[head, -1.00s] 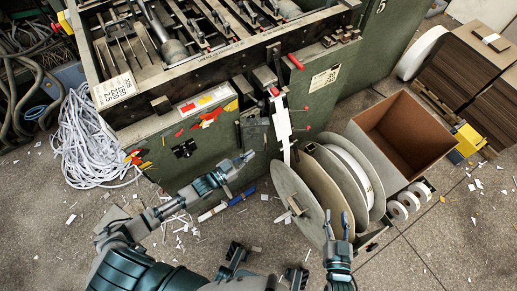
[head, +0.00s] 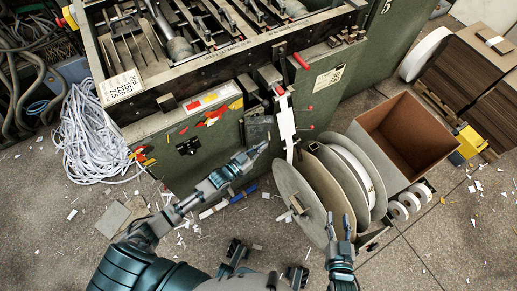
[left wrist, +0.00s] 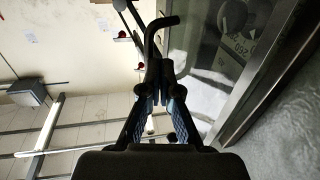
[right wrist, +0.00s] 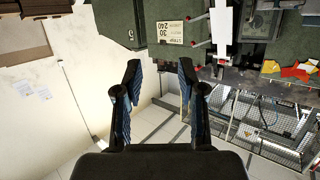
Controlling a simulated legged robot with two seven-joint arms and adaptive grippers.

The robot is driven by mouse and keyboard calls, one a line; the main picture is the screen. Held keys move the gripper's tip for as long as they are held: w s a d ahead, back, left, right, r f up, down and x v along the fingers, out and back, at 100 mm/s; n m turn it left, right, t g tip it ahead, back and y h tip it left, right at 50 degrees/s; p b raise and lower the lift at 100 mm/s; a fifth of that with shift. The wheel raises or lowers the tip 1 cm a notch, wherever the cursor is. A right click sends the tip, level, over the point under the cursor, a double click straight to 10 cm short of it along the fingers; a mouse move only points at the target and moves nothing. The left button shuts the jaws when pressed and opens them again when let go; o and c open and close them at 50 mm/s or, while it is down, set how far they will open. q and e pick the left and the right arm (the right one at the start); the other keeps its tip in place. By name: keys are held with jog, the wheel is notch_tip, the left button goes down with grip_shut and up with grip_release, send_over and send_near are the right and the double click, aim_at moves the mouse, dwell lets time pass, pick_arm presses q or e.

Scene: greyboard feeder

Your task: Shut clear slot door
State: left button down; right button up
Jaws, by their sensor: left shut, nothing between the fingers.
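A green feeder machine (head: 213,150) fills the upper middle of the head view. A small grey panel (head: 258,130) is on its front, beside a white strip (head: 286,118); I cannot tell whether this panel is the clear slot door. My left gripper (head: 263,147) is shut and empty, just below the panel; contact cannot be told. In the left wrist view its fingertips (left wrist: 160,88) meet below a dark bent rod (left wrist: 150,40). A see-through framed pane (left wrist: 232,45) stands to their right. My right gripper (head: 340,222) is open and empty, in front of the reels.
Large reels (head: 297,190) and an open brown-lined box (head: 408,135) stand right of the machine. A heap of white strips (head: 88,140) lies at left. Paper scraps litter the floor (head: 430,250). Red-tipped levers (head: 308,108) stick out near the white strip.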

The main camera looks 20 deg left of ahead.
aim_at(266, 139)
pick_arm(q)
jog(key=w+d+n+y+p, duration=0.1)
jog(key=w+d+t+y, duration=0.1)
jog(key=w, duration=0.1)
jog(key=shift+w+r+n+y+p, duration=0.2)
jog(key=shift+n+y+p, duration=0.1)
jog(key=shift+n+p, duration=0.1)
jog(key=shift+w+a+f, duration=0.15)
jog(key=shift+w, duration=0.05)
jog(key=shift+a+f, duration=0.1)
jog(key=shift+a, duration=0.4)
pick_arm(e)
jog(key=s+d+f+g+h, duration=0.1)
jog(key=s+d+f+g, duration=0.1)
jog(key=s+f+g, duration=0.2)
jog(key=shift+s+d+f+g, duration=0.2)
jog(key=shift+s+f+g, duration=0.1)
jog(key=shift+f, duration=0.3)
